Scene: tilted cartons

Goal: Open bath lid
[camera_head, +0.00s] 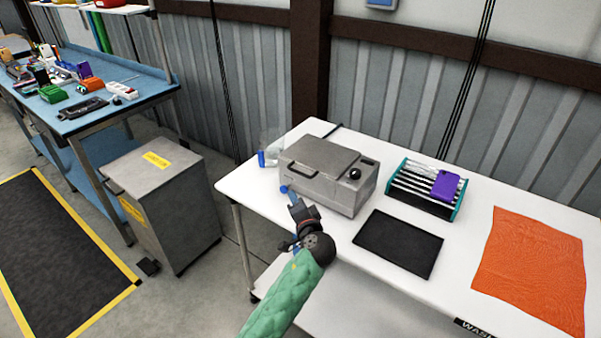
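The bath (345,197) is a grey metal box on the white table, left of its middle. Its flat lid (322,155) lies shut on top, with a handle (299,171) along the near left edge. A black knob (354,174) sits on the top at the right. My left gripper (296,201) is just in front of the bath's near left corner, below lid height. It is dark and small here, so whether its fingers are open or shut, or touch the bath, cannot be told. My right gripper is not in view.
A grey cabinet (165,205) stands left of the table.

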